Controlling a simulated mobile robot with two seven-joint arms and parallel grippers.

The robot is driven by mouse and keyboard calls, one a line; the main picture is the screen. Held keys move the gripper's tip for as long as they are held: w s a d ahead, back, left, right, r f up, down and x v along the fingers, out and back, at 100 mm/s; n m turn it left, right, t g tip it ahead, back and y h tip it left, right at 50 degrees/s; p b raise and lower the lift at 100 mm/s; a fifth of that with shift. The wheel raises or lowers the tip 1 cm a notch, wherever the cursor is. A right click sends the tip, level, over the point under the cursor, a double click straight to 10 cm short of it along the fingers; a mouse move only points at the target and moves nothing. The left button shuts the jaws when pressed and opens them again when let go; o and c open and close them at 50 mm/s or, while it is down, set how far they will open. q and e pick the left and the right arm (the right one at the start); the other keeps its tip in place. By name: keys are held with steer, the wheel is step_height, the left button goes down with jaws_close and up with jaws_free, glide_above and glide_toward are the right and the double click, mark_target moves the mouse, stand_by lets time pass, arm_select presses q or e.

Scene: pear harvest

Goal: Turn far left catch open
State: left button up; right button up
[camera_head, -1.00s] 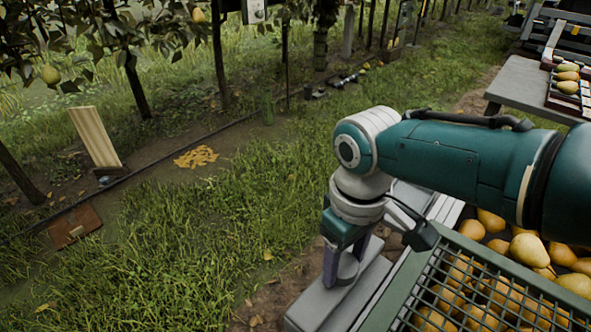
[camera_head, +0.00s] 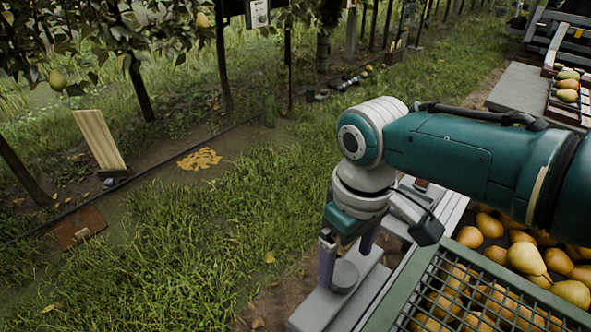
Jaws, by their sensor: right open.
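My right gripper (camera_head: 347,262) points down over a pale grey bench edge (camera_head: 318,308) beside the pear crate. Its two purplish fingers stand apart. A round grey piece (camera_head: 345,277) shows between and just below them; I cannot tell whether it is the catch or whether the fingers touch it. The crate (camera_head: 398,288) has a green-grey frame with a wire mesh (camera_head: 450,300) across its near part and pears (camera_head: 525,256) inside. My right arm hides the crate's far left side. My left gripper is out of view.
A grey table (camera_head: 520,88) with a tray of pears (camera_head: 567,84) stands at the upper right. Grass lies open to the left, with a leaning board (camera_head: 99,139), a brown plate (camera_head: 78,228) and yellow leaves (camera_head: 200,159). Trees stand behind.

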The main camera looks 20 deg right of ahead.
mark_target(344, 273)
step_height(344, 273, up, 6)
steer(key=shift+f+p, duration=0.25)
steer(key=shift+p, duration=0.95)
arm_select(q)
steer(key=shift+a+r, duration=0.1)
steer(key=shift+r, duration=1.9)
arm_select(e)
steer(key=shift+r, duration=0.45)
